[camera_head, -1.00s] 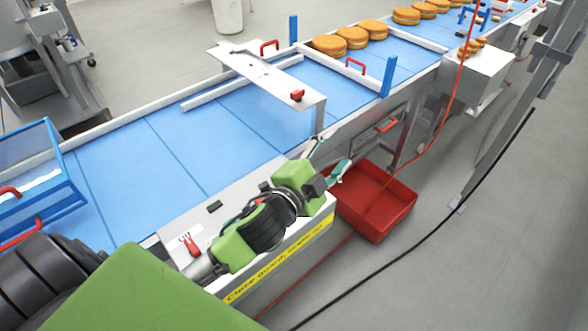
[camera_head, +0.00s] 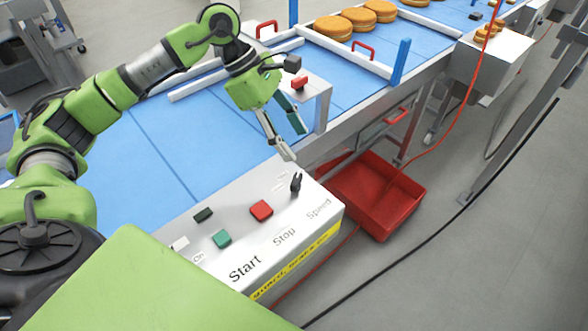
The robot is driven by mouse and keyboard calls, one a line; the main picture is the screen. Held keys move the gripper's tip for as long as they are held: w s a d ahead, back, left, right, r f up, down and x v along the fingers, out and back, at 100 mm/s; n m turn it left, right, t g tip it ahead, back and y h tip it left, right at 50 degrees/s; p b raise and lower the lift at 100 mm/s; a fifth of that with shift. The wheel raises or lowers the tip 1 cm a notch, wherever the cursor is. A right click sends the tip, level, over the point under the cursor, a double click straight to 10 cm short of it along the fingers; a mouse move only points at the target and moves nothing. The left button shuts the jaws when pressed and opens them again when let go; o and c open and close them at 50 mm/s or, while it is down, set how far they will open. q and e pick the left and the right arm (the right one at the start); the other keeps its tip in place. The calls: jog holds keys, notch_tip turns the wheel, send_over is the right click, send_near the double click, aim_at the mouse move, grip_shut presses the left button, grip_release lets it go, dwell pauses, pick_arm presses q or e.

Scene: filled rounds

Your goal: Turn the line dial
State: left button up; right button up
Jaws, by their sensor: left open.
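The line dial (camera_head: 296,182) is a small black knob on top of the grey control box (camera_head: 245,195), at its right end behind the printed word Speed. My left gripper (camera_head: 297,146) hangs just above and behind the dial, fingers pointing down and apart, with nothing between them. The fingertips look clear of the knob. My right gripper is not in view.
A green button (camera_head: 221,238), a red button (camera_head: 261,210) and a dark switch (camera_head: 203,215) sit on the same box. The blue conveyor (camera_head: 150,150) runs behind, with filled rounds (camera_head: 333,27) farther along. A red crate (camera_head: 405,205) stands right of the box.

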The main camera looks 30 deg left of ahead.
aim_at(297, 179)
pick_arm(q)
jog(key=a+y, duration=0.1)
jog(key=a, duration=0.4)
jog(key=p+x, duration=0.1)
jog(key=x, duration=0.3)
jog(key=p+x, duration=0.2)
jog(key=x, duration=0.2)
jog(key=s+p+x, duration=0.1)
jog(key=x, duration=0.4)
jog(key=shift+d+p, duration=0.1)
jog(key=shift+p, duration=0.2)
jog(key=shift+d+f, duration=0.1)
jog(key=shift+f, duration=0.35)
jog(key=shift+c, duration=0.4)
jog(key=c, duration=1)
